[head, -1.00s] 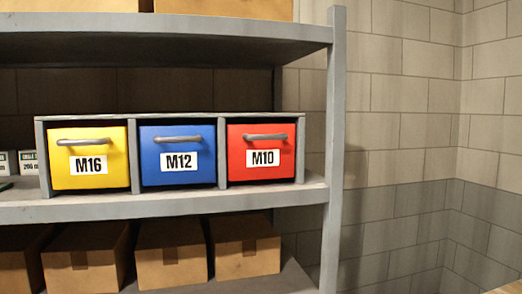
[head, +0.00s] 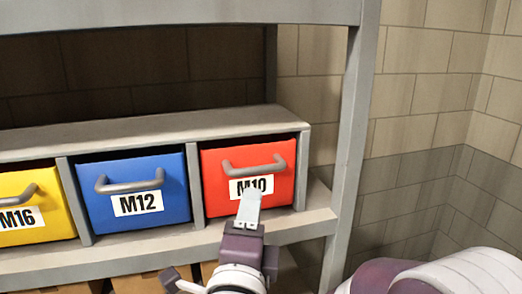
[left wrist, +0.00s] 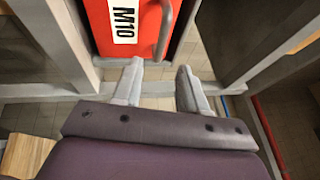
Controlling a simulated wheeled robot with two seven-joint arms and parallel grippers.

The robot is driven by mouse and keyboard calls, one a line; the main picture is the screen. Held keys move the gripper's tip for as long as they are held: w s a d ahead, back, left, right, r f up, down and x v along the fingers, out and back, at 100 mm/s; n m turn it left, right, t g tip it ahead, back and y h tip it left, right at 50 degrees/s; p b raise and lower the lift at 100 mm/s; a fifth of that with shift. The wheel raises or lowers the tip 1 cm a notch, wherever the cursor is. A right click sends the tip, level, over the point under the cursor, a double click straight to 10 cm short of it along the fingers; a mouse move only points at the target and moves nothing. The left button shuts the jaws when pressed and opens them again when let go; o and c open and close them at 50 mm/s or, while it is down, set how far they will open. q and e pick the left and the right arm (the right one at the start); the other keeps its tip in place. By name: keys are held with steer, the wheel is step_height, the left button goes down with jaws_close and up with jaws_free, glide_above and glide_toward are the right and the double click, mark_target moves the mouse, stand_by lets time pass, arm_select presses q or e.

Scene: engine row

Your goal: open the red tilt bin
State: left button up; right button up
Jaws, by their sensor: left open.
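The red tilt bin (head: 222,188), labelled M10, sits at the right end of a grey row of bins. Its front looks closed, level with the other bins, and a grey bar handle (head: 254,166) crosses its upper part. My left gripper (head: 249,196) is in front of the bin, just below the handle, and covers part of the label. In the left wrist view the red bin (left wrist: 97,30) and its handle (left wrist: 164,28) are beyond the fingertips. My left gripper (left wrist: 160,70) is open there with nothing between its fingers. My right gripper is not in view.
A blue M12 bin (head: 130,188) and a yellow M16 bin (head: 28,207) stand to the left. The grey shelf (head: 135,258) runs under them, with a grey upright post (head: 350,150) at the right. Cardboard boxes (head: 145,283) sit below. Free space lies above the row.

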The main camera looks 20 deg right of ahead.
mark_target(259, 173)
arm_select(q)
steer(key=p+x, duration=0.5)
steer(key=x, duration=0.6)
steer(key=shift+w+r, duration=0.1)
steer(key=shift+s+a+r, duration=0.1)
steer(key=shift+s, duration=0.25)
steer(key=shift+w, duration=0.15)
jaws_close()
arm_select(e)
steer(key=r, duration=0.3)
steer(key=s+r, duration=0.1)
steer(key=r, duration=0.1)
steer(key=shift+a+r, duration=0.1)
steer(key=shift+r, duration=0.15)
